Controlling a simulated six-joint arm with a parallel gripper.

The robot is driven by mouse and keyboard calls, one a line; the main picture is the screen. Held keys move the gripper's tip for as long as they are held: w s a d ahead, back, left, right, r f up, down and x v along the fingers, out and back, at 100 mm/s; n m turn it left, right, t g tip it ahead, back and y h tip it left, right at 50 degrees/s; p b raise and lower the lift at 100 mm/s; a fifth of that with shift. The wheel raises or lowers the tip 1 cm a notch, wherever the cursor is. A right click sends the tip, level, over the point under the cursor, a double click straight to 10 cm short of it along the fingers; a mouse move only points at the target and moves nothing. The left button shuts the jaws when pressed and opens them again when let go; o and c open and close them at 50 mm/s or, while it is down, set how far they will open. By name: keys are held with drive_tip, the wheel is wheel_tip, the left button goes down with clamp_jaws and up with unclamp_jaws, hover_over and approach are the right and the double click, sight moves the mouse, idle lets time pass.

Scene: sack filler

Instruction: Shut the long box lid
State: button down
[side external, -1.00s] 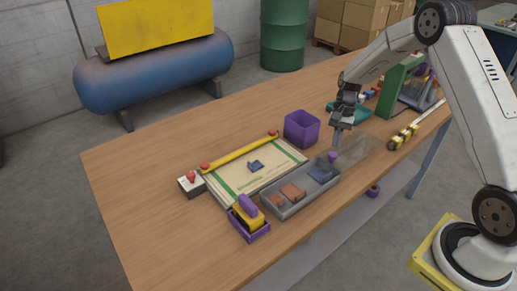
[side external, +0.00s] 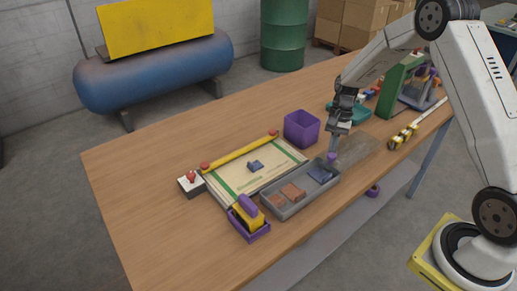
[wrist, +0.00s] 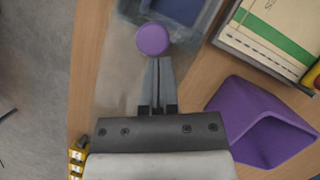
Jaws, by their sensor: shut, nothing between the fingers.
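The long grey box (side external: 290,207) lies on the wooden table with brown and blue items inside. Its clear lid (side external: 358,149) sticks out past the box's far right end, leaving most of the box uncovered. A round purple knob (side external: 332,157) sits on the lid near the box's end. In the wrist view the knob (wrist: 153,40) is just ahead of my shut fingertips (wrist: 158,62), and the clear lid (wrist: 108,70) spreads beside and beneath them. My gripper (side external: 333,149) is shut and empty, low on the lid side of the knob. I cannot tell whether it touches the knob.
A purple open bin (side external: 301,130) stands close beside my gripper. A flat sack (side external: 243,174) lies beyond the box, and a purple holder with a yellow tool (side external: 249,217) stands at its near left end. A yellow-and-white rod (side external: 405,136) lies to the right.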

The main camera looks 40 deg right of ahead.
drive_tip(key=a, duration=2.1)
drive_tip(key=shift+a, duration=0.3)
drive_tip(key=shift+w+d, duration=0.3)
drive_tip(key=shift+d, duration=0.2)
drive_tip(key=w+d, duration=0.1)
drive_tip(key=d, duration=0.2)
drive_tip(key=shift+w+r, duration=0.1)
drive_tip(key=shift+w, duration=0.25)
drive_tip(key=v, duration=0.9)
drive_tip(key=shift+r, duration=0.4)
drive_tip(key=shift+s, duration=0.1)
drive_tip(key=s+d+n+t+h, duration=0.1)
drive_tip(key=s+n+t+h, duration=0.2)
drive_tip(key=s+n, duration=0.9)
drive_tip(key=s+t, duration=0.1)
drive_tip(key=s, duration=0.4)
drive_tip(key=shift+s+d+f+t+h, duration=0.25)
drive_tip(key=shift+d+f+t+h, duration=0.05)
drive_tip(key=shift+d+t+h, duration=0.1)
